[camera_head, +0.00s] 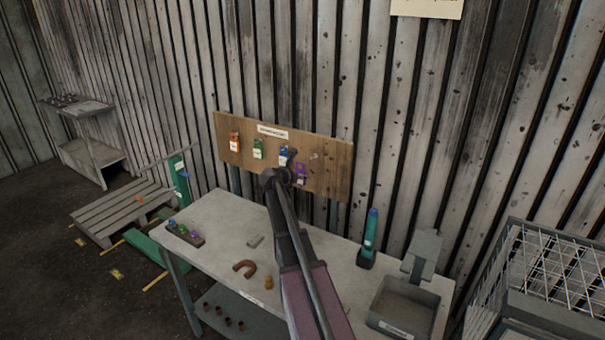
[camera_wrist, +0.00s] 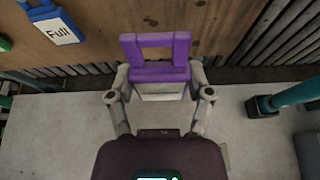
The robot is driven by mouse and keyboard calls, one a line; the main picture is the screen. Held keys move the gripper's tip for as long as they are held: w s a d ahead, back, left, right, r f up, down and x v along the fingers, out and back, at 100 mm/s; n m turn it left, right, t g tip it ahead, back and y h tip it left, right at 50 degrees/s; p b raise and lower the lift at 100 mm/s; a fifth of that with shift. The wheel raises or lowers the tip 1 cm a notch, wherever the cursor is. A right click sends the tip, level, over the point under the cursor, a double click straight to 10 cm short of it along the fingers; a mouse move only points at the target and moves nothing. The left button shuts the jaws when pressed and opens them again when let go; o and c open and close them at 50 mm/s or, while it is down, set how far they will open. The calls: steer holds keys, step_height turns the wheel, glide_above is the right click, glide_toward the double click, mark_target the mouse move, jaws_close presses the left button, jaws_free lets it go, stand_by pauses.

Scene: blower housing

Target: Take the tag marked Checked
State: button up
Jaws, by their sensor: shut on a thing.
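A wooden board (camera_head: 328,182) on the wall carries an orange tag (camera_head: 234,141), a green tag (camera_head: 258,148) and a blue tag (camera_head: 284,156). The blue tag also shows in the wrist view (camera_wrist: 58,24), with a white label reading "Full". My gripper (camera_wrist: 158,80) is shut on a purple tag (camera_wrist: 157,50), its fingers at the two sides below the tag's open loop. The purple tag also shows beside my arm in the head view (camera_head: 301,172). I cannot read its label. I cannot tell whether it still touches the board.
The grey table (camera_head: 222,215) below holds a rack of coloured pieces (camera_head: 184,234), a brown curved pipe (camera_head: 244,267), a teal bottle-like tool (camera_head: 370,232) and a grey bin (camera_head: 404,305). A wire cage (camera_head: 545,260) stands at the right. A pallet (camera_head: 120,208) lies at the left.

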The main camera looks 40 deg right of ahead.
steer(key=a, duration=0.1)
steer(key=s+a, duration=0.1)
steer(key=a, duration=0.2)
steer(key=shift+s, duration=0.3)
step_height(320, 180, down, 7)
steer(key=b, duration=0.7)
